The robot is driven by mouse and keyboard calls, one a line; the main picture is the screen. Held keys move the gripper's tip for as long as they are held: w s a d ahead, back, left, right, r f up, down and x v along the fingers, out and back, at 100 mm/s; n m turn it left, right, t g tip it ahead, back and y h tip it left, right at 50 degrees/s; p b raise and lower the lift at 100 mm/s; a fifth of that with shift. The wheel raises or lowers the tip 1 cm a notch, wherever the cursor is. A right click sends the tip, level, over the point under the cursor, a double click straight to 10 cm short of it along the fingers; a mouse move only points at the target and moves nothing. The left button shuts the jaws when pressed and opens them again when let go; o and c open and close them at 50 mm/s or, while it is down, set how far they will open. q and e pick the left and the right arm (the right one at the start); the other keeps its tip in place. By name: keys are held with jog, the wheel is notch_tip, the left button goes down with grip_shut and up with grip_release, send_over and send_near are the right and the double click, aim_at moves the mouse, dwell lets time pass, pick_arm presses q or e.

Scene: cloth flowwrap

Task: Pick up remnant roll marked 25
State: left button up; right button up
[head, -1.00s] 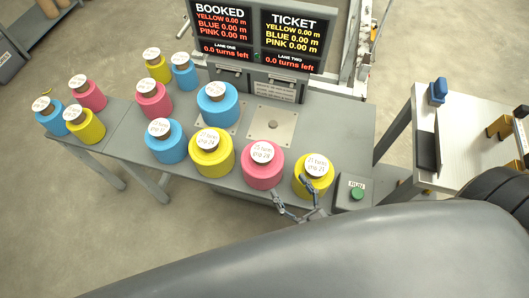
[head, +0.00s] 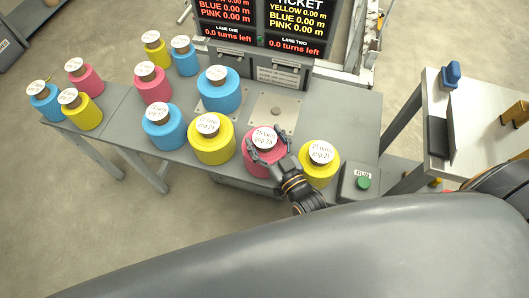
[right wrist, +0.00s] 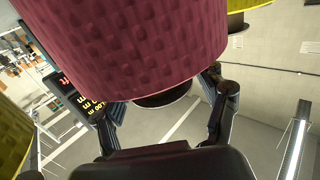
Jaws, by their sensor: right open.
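The pink roll (head: 257,165) stands upright on the grey bench, and its round white label (head: 266,137) seems to read 25 turns. My right gripper (head: 269,154) is open at this roll's near side, its fingers spread around the upper part near the label. In the right wrist view the pink roll (right wrist: 140,50) fills the top, ahead of the spread fingers (right wrist: 163,100). I cannot tell whether they touch it. My left gripper is not in view.
A yellow roll (head: 318,172) stands close on the right and another yellow roll (head: 212,148) close on the left. Several blue, pink and yellow rolls stand farther left. A green run button (head: 363,183) is at the right end. A metal plate (head: 292,103) lies bare behind.

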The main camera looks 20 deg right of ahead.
jog(key=shift+w, duration=0.15)
grip_shut()
jog(key=shift+r, duration=0.1)
